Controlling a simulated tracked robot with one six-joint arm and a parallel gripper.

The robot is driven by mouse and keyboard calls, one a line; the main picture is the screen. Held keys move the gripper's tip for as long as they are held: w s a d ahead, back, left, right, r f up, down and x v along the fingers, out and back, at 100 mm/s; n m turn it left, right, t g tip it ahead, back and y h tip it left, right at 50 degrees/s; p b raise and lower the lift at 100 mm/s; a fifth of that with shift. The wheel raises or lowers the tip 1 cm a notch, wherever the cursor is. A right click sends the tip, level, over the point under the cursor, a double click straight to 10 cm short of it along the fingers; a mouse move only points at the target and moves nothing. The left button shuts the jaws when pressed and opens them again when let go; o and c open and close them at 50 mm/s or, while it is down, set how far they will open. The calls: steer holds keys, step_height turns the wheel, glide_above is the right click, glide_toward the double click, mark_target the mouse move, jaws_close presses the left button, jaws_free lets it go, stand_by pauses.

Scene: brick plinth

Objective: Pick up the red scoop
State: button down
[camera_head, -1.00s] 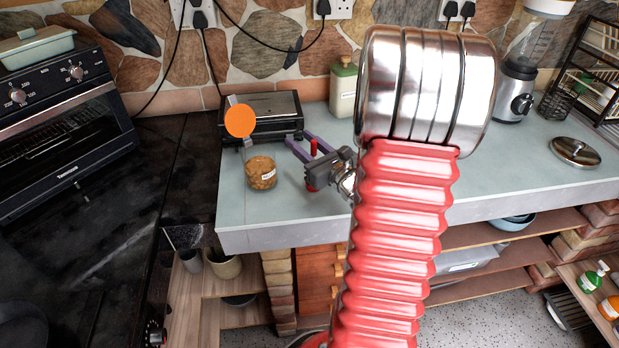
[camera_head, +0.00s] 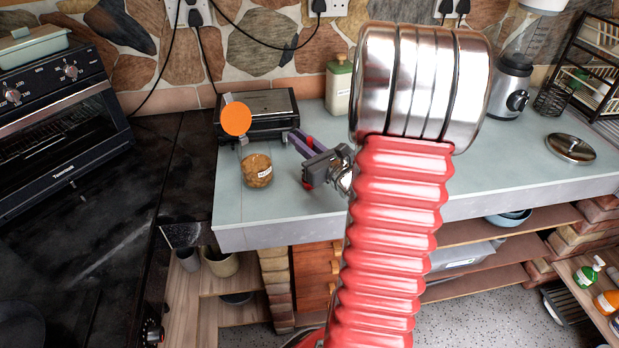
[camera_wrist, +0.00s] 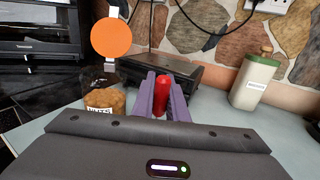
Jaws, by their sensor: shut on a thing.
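The red scoop (camera_wrist: 160,101) sits between the two purple fingers of my gripper (camera_wrist: 162,88) in the wrist view. The fingers are closed on it from both sides. Only its rounded red end shows clearly; the rest is hidden by the fingers and the gripper body. In the head view my gripper (camera_head: 293,138) reaches left over the pale counter, right of the nut jar. Small bits of red show at its fingers. I cannot tell how far the scoop is above the counter.
A jar of nuts (camera_head: 257,170) stands close left of my gripper, near an upright orange disc (camera_head: 236,118). A black and silver appliance (camera_head: 266,113) stands behind. A green-lidded canister (camera_head: 339,88) is at the back.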

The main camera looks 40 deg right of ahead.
steer(key=shift+r, duration=0.1)
step_height(320, 180, up, 10)
stand_by(0.9)
stand_by(0.5)
